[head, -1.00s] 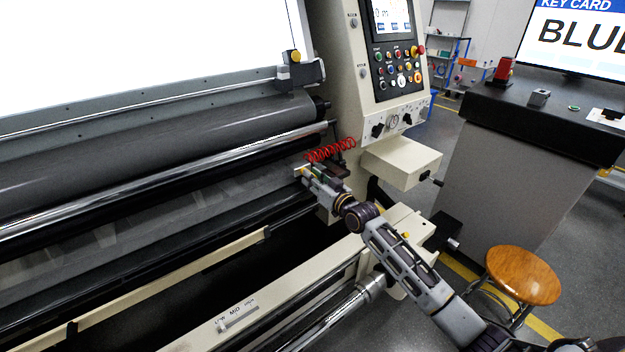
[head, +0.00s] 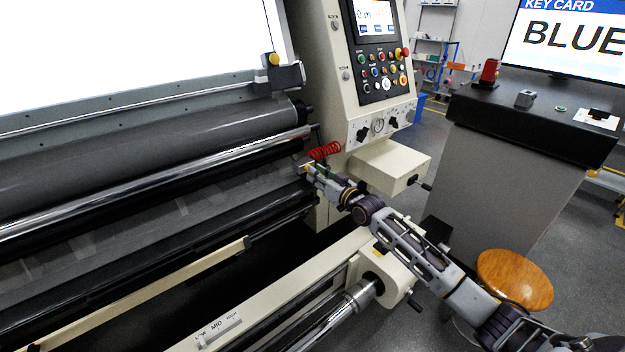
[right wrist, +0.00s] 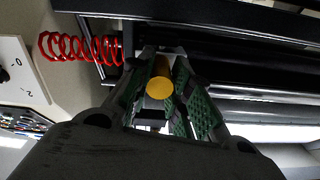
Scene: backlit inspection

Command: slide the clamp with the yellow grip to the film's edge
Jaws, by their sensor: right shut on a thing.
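A clamp's round yellow grip (right wrist: 159,88) sits between the green-padded fingers of my right gripper (right wrist: 165,72) in the right wrist view. The gripper is shut on it. In the head view my right gripper (head: 309,169) is at the right end of the rollers, just below the red coil (head: 323,151); the clamp is very small and mostly hidden there. A grey sheet with paler patches (head: 170,215), perhaps the film, runs below the chrome roller; its edge is not clear. My left gripper is not in view.
A second yellow knob (head: 274,59) sits on a dark block on the upper rail. The control panel (head: 380,65) and a cream box (head: 390,167) stand close to the right of my gripper. A wooden stool (head: 514,279) is at the lower right.

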